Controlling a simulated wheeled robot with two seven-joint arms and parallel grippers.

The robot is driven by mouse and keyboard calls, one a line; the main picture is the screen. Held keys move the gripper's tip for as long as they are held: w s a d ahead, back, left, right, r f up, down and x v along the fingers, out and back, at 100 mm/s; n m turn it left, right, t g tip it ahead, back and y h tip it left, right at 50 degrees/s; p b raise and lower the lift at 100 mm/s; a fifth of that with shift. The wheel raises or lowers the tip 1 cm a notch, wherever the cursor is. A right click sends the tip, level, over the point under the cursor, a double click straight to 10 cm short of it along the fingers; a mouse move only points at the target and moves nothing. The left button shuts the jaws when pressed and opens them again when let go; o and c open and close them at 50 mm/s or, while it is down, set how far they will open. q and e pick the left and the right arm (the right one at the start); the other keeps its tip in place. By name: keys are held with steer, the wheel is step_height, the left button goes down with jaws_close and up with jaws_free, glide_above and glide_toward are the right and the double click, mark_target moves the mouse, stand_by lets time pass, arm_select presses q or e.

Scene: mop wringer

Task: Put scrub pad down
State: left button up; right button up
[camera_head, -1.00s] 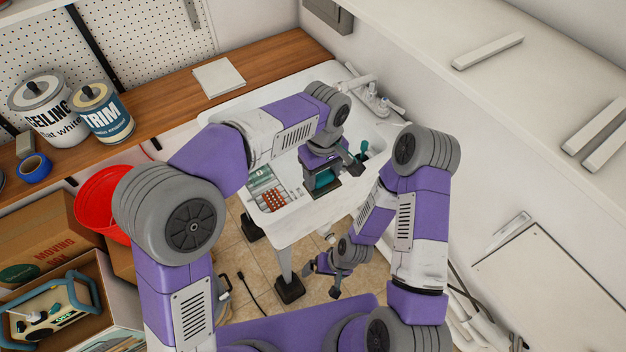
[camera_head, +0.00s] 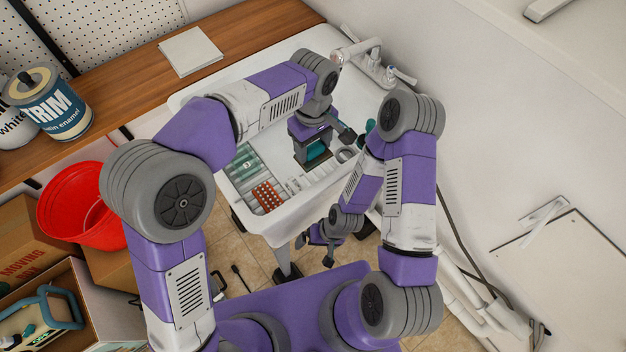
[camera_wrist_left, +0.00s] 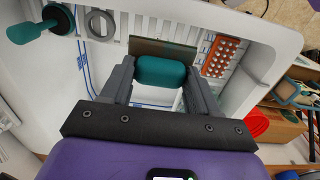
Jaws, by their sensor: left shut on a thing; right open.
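The teal scrub pad (camera_wrist_left: 161,71) is between the two fingers of my left gripper (camera_head: 313,158), which is shut on it. In the head view the pad (camera_head: 317,149) shows only partly. The pad is over the white sink (camera_head: 228,83), above its ribbed near ledge. A flat olive-brown piece (camera_wrist_left: 150,47) shows just beyond the pad in the wrist view. I cannot tell whether the pad touches the surface below. My right gripper (camera_head: 328,250) is open and empty, low in front of the sink.
An orange-red dotted piece (camera_wrist_left: 222,56) lies beside the pad. A faucet (camera_head: 372,62) stands at the back. A red bucket (camera_head: 82,207) is at left.

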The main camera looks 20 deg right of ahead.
arm_select(q)
step_height(320, 180, down, 10)
steer(key=shift+f+b, duration=0.15)
steer(key=shift+b, duration=1.05)
steer(key=shift+f, duration=0.15)
steer(key=o, duration=1.4)
steer(key=shift+r, duration=0.2)
step_height(320, 180, up, 12)
steer(key=p, duration=0.3)
